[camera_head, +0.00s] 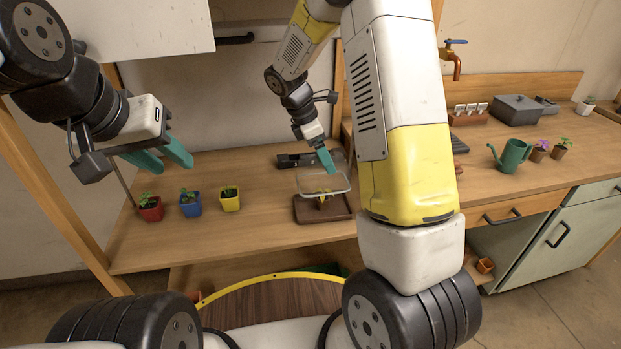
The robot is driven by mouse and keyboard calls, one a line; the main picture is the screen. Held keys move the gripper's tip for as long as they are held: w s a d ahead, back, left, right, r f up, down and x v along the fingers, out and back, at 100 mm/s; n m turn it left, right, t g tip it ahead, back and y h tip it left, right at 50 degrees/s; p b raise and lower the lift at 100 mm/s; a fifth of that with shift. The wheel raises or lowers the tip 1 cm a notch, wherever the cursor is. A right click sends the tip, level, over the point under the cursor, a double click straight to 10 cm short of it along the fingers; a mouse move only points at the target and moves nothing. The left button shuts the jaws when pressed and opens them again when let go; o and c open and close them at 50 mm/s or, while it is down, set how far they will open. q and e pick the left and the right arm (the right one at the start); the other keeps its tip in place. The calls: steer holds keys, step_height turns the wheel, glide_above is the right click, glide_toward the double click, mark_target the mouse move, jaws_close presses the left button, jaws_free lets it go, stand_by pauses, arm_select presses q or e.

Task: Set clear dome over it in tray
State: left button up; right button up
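The clear dome (341,184) is a see-through cover with a pale rim. My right gripper (327,161) appears shut on its top; only teal finger parts show. The dome looks to be just above the brown tray (340,211), its rim overlapping the tray's back part in the head view. A small yellow pot with a plant (322,201) stands in the tray, partly seen through or below the dome. My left gripper (163,157) is open and empty, its teal fingers apart above the left end of the bench.
Red (151,212), blue (191,209) and yellow (230,203) potted seedlings stand on the left bench. A dark object (290,161) lies behind the dome. A green watering can (510,157) and small pots stand on the right counter. Bench between yellow pot and tray is clear.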

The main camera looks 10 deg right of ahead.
mark_target(312, 161)
step_height(312, 161, down, 10)
steer(key=shift+r, duration=0.1)
stand_by(0.4)
steer(key=o, duration=1.5)
steer(key=v, duration=1.1)
steer(key=shift+r, duration=0.3)
steer(key=shift+s+d+r+m+t+y, duration=0.35)
steer(key=shift+s+r+m+t+y, duration=0.75)
steer(key=shift+s+r+m, duration=2.4)
steer(key=shift+s+d+r+m+t+y, duration=0.35)
steer(key=shift+s+r+m+t+y, duration=0.7)
steer(key=shift+s+r+m, duration=2.45)
steer(key=shift+s+d+r+m+t+y, duration=0.35)
steer(key=shift+s+r+m+t+y, duration=1.15)
steer(key=shift+s, duration=3.5)
